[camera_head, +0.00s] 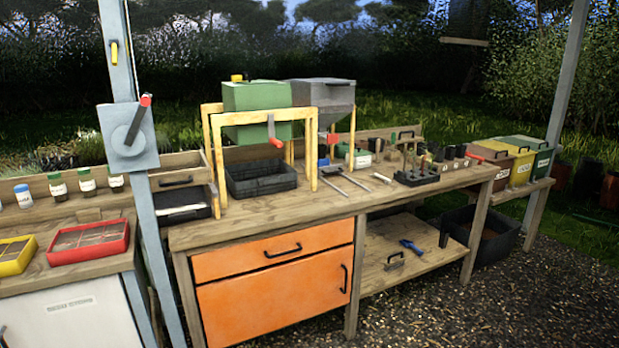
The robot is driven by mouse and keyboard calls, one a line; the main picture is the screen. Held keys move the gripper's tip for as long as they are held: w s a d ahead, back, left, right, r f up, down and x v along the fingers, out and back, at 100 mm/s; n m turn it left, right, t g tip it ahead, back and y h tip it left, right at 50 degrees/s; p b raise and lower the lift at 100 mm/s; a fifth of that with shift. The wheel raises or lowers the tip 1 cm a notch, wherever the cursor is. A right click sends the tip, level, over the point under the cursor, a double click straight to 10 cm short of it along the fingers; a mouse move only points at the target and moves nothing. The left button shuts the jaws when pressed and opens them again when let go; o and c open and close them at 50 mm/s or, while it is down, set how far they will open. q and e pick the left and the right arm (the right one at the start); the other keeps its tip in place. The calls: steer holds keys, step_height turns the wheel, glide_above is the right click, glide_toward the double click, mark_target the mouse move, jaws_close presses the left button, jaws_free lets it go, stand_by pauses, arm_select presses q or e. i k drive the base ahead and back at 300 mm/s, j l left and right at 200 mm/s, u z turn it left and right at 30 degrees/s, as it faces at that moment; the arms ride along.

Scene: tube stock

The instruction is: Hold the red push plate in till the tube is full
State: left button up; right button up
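A green hopper (256,108) stands on a yellow wooden frame (212,150) on the long workbench. A small red part (274,133) shows at its lower front; I cannot tell whether it is the push plate. A black tray (262,178) sits under this hopper. No tube being filled can be made out.
A red-handled lever box (130,136) is on the grey post. Small jars (88,181) and red (91,241) and yellow (15,254) trays stand at left. Tools and a dark rack (416,178) are on the bench, above orange drawers (274,290). Gravel at front right is clear.

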mark_target(331, 138)
steer(key=i+j+z, duration=0.15)
steer(key=i, duration=1.05)
steer(key=i+j, duration=0.2)
steer(key=i, duration=0.25)
steer(key=i+j, duration=0.15)
steer(key=i, duration=0.25)
steer(key=i+j+z, duration=0.1)
steer(key=i, duration=0.35)
steer(key=i+j, duration=0.35)
steer(key=i+l+z, duration=0.05)
steer(key=i, duration=0.05)
